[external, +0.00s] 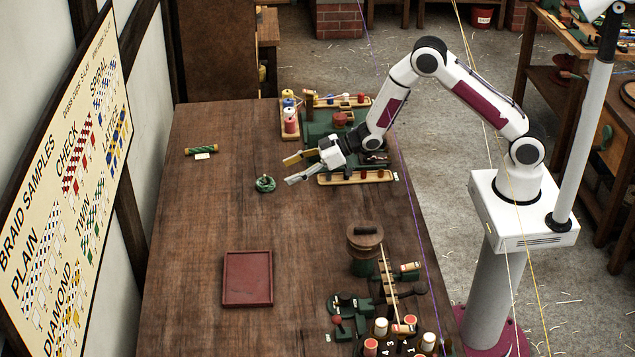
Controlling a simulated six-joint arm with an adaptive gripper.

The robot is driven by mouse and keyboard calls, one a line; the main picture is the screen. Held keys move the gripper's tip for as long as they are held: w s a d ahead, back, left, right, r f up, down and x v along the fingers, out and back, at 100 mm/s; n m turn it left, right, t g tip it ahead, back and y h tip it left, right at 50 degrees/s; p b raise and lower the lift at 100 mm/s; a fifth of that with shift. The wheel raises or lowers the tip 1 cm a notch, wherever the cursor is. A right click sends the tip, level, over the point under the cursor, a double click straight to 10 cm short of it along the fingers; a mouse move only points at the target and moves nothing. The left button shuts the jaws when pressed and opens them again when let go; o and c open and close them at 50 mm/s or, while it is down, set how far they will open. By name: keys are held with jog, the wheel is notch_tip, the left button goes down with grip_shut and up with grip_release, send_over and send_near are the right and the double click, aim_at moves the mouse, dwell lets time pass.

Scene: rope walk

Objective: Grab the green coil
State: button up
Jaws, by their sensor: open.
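The green coil (265,184) is a small ring of rope lying on the brown wooden table (200,240), left of my gripper. My gripper (287,170) is open and empty, its two fingers pointing left toward the coil. The fingertips are to the right of the coil and apart from it in the picture. How high they are above the table is hard to tell.
A red tray (247,303) stands nearer the camera. A green roll with a pale tag (201,150) lies at the left. Wooden racks with spools (289,112) and a green machine crowd the right back. Winding gear (365,240) stands at the front right. The table's left-middle is clear.

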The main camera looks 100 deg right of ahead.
aim_at(268, 180)
jog(key=shift+f, duration=0.1)
dwell(0.3)
jog(key=shift+x, duration=1)
jog(key=shift+w+f, duration=0.1)
jog(key=shift+w, duration=0.2)
jog(key=shift+w, duration=0.1)
jog(key=shift+r+x, duration=0.1)
jog(key=shift+x, duration=0.65)
jog(key=shift+r+x, duration=0.15)
jog(key=shift+x, duration=1.75)
jog(key=shift+a, duration=0.1)
jog(key=c, duration=1.2)
